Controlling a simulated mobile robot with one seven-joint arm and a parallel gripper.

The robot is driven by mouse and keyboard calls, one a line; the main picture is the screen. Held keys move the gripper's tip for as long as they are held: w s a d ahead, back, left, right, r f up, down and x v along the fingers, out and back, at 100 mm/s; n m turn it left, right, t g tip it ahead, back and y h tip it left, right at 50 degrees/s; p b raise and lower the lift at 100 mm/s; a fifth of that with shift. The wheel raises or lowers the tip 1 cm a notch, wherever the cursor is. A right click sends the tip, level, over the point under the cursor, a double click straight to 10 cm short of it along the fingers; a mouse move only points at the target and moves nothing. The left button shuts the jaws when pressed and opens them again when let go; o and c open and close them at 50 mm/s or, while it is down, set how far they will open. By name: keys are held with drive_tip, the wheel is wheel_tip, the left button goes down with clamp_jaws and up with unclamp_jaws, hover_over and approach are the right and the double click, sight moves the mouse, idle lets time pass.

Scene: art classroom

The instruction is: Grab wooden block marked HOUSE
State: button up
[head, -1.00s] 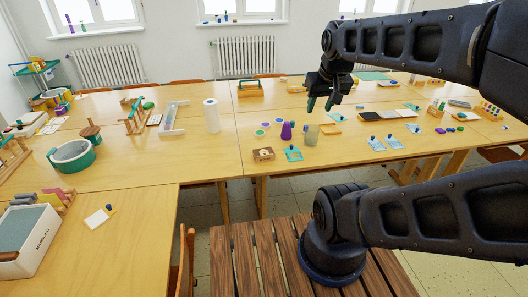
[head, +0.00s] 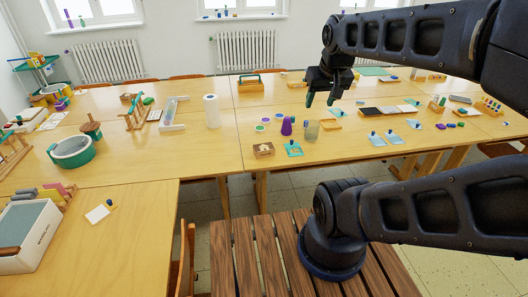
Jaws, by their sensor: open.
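A small wooden block (head: 263,150) with a pale house-like picture on its face lies near the front edge of the middle table, left of a teal card. Any lettering on it is too small to read. My gripper (head: 320,101) is open and empty, pointing down above the table. It is up and to the right of the block, clearly apart from it.
A teal card (head: 293,149), a purple cone-shaped bottle (head: 287,126) and a clear cup (head: 312,131) stand close to the block's right. A white paper roll (head: 211,111) and a wooden toolbox (head: 249,83) are farther back. Bare tabletop lies left of the block.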

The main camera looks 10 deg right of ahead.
drive_tip(key=o, duration=0.8)
drive_tip(key=shift+w, duration=0.1)
drive_tip(key=n+g+h, duration=0.4)
drive_tip(key=n, duration=1.5)
hover_over(264, 147)
drive_tip(key=a, duration=0.4)
wheel_tip(264, 147, down, 34)
drive_tip(key=shift+a+f+h, duration=0.25)
drive_tip(key=shift+f+h, duration=0.05)
drive_tip(key=shift+f, duration=0.15)
drive_tip(key=shift+d+f, duration=0.1)
drive_tip(key=shift+f, duration=0.2)
drive_tip(key=shift+s+x, duration=0.15)
drive_tip(key=shift+x, duration=2.35)
drive_tip(key=shift+s+x, duration=0.1)
drive_tip(key=shift+x, duration=2.35)
